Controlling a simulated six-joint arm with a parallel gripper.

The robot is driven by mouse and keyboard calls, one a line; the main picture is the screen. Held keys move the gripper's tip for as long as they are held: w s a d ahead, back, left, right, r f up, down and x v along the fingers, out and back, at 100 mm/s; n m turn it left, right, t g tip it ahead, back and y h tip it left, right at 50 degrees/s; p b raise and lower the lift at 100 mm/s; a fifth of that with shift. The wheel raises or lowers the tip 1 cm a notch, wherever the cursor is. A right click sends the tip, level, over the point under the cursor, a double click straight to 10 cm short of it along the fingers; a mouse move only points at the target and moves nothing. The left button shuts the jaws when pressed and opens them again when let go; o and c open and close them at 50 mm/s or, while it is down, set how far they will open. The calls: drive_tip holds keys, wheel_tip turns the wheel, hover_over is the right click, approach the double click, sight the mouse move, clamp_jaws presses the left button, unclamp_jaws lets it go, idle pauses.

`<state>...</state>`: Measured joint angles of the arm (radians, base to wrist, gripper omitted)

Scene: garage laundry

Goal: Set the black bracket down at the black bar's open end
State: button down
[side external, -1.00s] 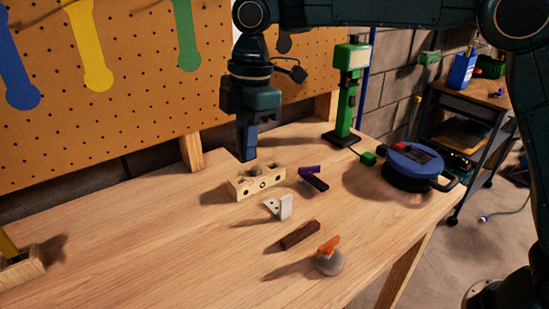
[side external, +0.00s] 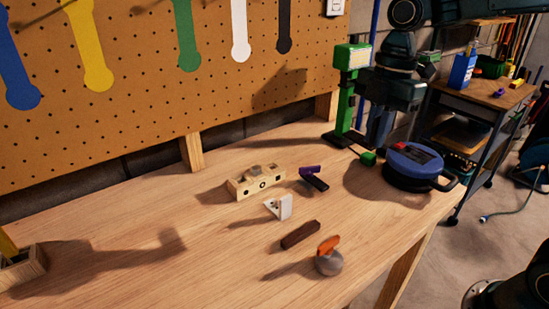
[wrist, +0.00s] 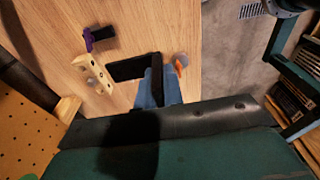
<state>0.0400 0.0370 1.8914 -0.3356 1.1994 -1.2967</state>
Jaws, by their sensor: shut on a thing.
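The black bracket (wrist: 128,68) is an L-shaped piece in the wrist view. One leg stands between the blue fingers of my gripper (wrist: 158,88), which is shut on it, and the other reaches left. The black bar (side external: 317,183) lies on the bench with a purple piece (side external: 308,170) at its far end; its near end is bare. In the wrist view the bar (wrist: 104,33) is at the upper left, apart from the bracket. In the side view my gripper (side external: 380,128) is at the right, beside the green lamp; the bracket cannot be made out there.
A pale wooden block (side external: 257,182), white bracket (side external: 284,206), brown bar (side external: 300,235) and orange-topped grey knob (side external: 329,260) stand around the bar. A green lamp (side external: 346,95) and blue reel (side external: 413,163) are at the right. The bench's left middle (side external: 130,220) is clear.

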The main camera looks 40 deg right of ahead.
drive_tip(key=f, duration=1)
drive_tip(key=s+f, duration=0.1)
drive_tip(key=f, duration=0.5)
drive_tip(key=shift+d, duration=0.4)
drive_tip(key=shift+f, duration=2.1)
drive_tip(key=shift+f, duration=0.15)
drive_tip(key=c, duration=1.5)
unclamp_jaws()
drive_tip(key=shift+r, duration=0.2)
drive_tip(key=r, duration=0.4)
drive_tip(key=d+r, duration=0.1)
drive_tip(key=r, duration=0.7)
drive_tip(key=shift+d, duration=0.25)
